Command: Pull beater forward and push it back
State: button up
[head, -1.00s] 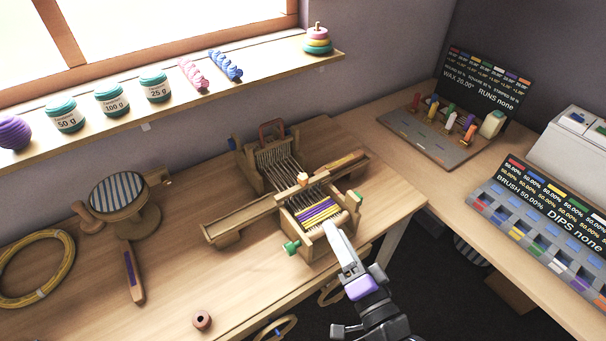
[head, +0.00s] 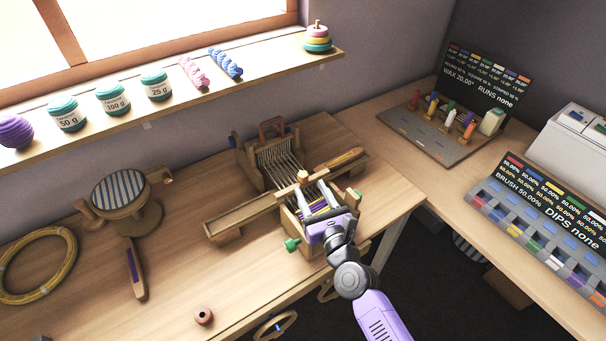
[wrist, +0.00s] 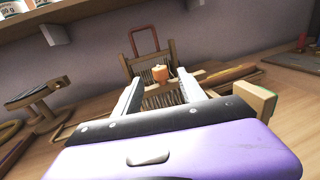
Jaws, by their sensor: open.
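The small table loom (head: 290,243) stands on the wooden table, with stretched warp threads and a striped yellow and purple woven part. Its beater (head: 288,191) is a wooden crossbar with an orange-brown knob (head: 302,176) on top. My gripper (head: 309,187) is open over the woven part, its two pale fingers pointing at the beater. In the wrist view the knob (wrist: 160,73) appears between the fingertips (wrist: 158,76), a little beyond them; I cannot tell whether they touch it. My gripper's purple body hides much of the woven part.
A wooden shuttle (head: 343,158) lies on the loom's right side rail. Green knobs sit at the loom's front. A dipping board (head: 430,135) stands on the right table.

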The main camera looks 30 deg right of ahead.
aim_at(305, 179)
jog(key=w, duration=0.4)
jog(key=w+d, duration=0.1)
jog(key=w, duration=0.1)
jog(key=shift+w+d, duration=0.1)
jog(key=shift+w, duration=0.15)
jog(key=shift+c, duration=0.5)
grip_shut()
dwell(0.8)
